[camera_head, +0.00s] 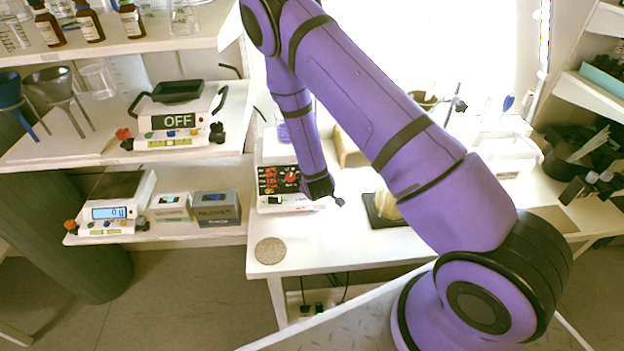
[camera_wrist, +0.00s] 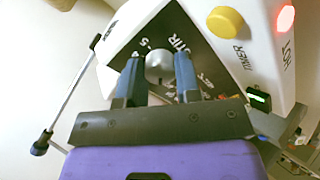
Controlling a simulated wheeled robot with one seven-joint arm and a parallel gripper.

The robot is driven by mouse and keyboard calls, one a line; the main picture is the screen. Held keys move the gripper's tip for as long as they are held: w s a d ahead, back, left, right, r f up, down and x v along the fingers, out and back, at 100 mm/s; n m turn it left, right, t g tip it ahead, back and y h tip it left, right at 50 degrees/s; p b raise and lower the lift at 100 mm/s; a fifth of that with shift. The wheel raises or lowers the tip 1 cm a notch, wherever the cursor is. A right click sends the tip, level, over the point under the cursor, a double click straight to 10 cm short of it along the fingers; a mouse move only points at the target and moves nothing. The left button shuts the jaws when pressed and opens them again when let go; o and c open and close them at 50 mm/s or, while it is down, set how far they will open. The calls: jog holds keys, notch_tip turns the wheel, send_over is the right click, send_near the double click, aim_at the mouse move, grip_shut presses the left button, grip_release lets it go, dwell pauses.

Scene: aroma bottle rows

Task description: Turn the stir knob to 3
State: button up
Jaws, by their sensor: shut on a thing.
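The stir knob (camera_wrist: 158,66) is a round silver-grey knob on a black dial face marked "STIR" in the wrist view. My gripper (camera_wrist: 159,73) has its two blue-grey fingers on either side of the knob, shut on it. Some white dial marks show around the knob, among them a 5. Which mark the knob points to I cannot tell. In the head view, my gripper (camera_head: 322,188) is at the front of a white device (camera_head: 272,156) with a black panel and red digits; the grip itself is too small to make out there.
A yellow timer knob (camera_wrist: 225,22) and a lit red lamp (camera_wrist: 286,18) marked "HOT" are close to my fingers. A round disc (camera_head: 270,251) lies on the white table, whose front left is otherwise clear. Scales stand on left shelves.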

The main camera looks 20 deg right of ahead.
jog(key=m, duration=0.6)
jog(key=shift+m, duration=0.3)
jog(key=m, duration=0.6)
jog(key=shift+a, duration=0.1)
jog(key=shift+m, duration=0.4)
jog(key=o, duration=0.9)
jog(key=v, duration=1)
jog(key=shift+s+a+r, duration=0.2)
jog(key=shift+s, duration=0.05)
